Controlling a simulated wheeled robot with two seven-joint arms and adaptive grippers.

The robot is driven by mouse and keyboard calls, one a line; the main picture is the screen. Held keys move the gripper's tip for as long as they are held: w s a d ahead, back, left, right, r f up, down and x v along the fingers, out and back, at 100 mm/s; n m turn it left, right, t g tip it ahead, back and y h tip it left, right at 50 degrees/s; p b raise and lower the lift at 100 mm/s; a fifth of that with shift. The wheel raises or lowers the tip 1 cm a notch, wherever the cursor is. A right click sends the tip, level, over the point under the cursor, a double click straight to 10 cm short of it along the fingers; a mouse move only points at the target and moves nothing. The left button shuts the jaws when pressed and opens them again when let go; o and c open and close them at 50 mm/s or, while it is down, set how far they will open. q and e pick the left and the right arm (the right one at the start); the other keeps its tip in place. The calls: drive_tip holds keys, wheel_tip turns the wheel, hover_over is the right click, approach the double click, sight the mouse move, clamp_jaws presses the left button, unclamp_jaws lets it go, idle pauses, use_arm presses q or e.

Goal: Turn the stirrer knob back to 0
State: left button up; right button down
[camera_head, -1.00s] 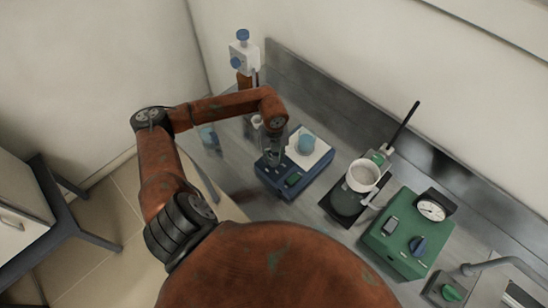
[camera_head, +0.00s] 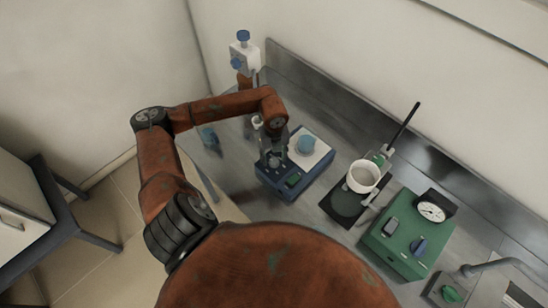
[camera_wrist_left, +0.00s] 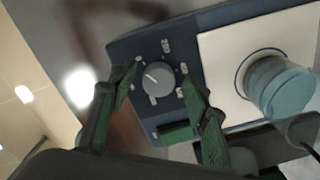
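The stirrer (camera_head: 294,189) is a blue box with a white top plate, and a blue beaker (camera_head: 306,145) stands on the plate. Its grey round knob (camera_wrist_left: 157,78) is on the front panel in the left wrist view, with small label marks around it and a pale pointer line toward the upper left. My left gripper (camera_head: 274,157) is over the knob. In the left wrist view its two fingers (camera_wrist_left: 161,72) are spread on either side of the knob, with small gaps showing. My right gripper is out of view.
A green display (camera_wrist_left: 177,132) is beside the knob. Right of the stirrer are a white bowl (camera_head: 363,175) on a dark stand and a green box with a dial (camera_head: 408,235). A bottle with a blue-capped dispenser (camera_head: 243,55) stands behind, near the wall.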

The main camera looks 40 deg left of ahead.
sight(274, 160)
use_arm(q)
drive_tip(key=shift+r, duration=0.2)
wheel_tip(274, 160, up, 12)
drive_tip(key=shift+f, duration=0.2)
idle(0.3)
drive_tip(key=shift+s, duration=0.1)
idle(0.4)
